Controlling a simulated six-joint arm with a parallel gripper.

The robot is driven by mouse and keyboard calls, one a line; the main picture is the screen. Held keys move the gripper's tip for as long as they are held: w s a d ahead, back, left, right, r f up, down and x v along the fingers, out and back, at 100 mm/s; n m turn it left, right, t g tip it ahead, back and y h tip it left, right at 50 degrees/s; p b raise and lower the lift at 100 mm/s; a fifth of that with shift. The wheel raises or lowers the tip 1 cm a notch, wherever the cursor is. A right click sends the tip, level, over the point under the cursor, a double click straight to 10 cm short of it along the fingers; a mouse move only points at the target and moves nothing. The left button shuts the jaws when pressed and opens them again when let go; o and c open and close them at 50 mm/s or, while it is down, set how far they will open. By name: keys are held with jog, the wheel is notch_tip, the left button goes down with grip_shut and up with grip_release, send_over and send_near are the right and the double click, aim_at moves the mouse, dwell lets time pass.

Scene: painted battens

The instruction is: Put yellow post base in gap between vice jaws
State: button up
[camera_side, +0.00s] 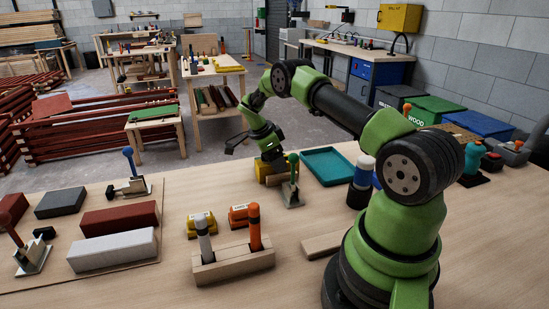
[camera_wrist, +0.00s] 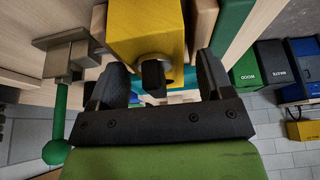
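A yellow block (camera_side: 272,171) lies on the bench under my gripper (camera_side: 270,157) in the side view. In the wrist view the yellow block (camera_wrist: 146,28) fills the space ahead of the fingers, with a grey round part and a dark stub at its near end. My gripper (camera_wrist: 160,78) has its two black fingers spread, one toward each side of the block; contact is not visible. A metal clamp with a green handle (camera_side: 292,183) stands right beside the block, and it shows at the left of the wrist view (camera_wrist: 68,60). I cannot clearly make out the vice jaws or their gap.
A teal tray (camera_side: 327,165) lies right of the block. A wooden holder (camera_side: 232,264) with a grey and an orange post stands in front, with small yellow and orange pieces behind it. Red, white and dark blocks and a blue-handled clamp (camera_side: 130,180) sit left.

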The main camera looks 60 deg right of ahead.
jog(key=w+a+r+n+t, duration=0.15)
jog(key=a+r, duration=0.35)
jog(key=r, duration=0.5)
jog(key=w+a+r+n+t, duration=0.1)
jog(key=w+a+r+n, duration=0.2)
jog(key=r, duration=0.6)
jog(key=s+a+r+n+t+y, duration=0.2)
jog(key=s+a+r+n+t, duration=0.1)
jog(key=s+a+r+n, duration=0.55)
jog(key=s+a+n+t+y, duration=0.3)
jog(key=s+a+n+t, duration=0.2)
jog(key=s+a+n, duration=0.5)
jog(key=s+a, duration=0.3)
jog(key=s, duration=0.1)
jog(key=shift+f, duration=0.1)
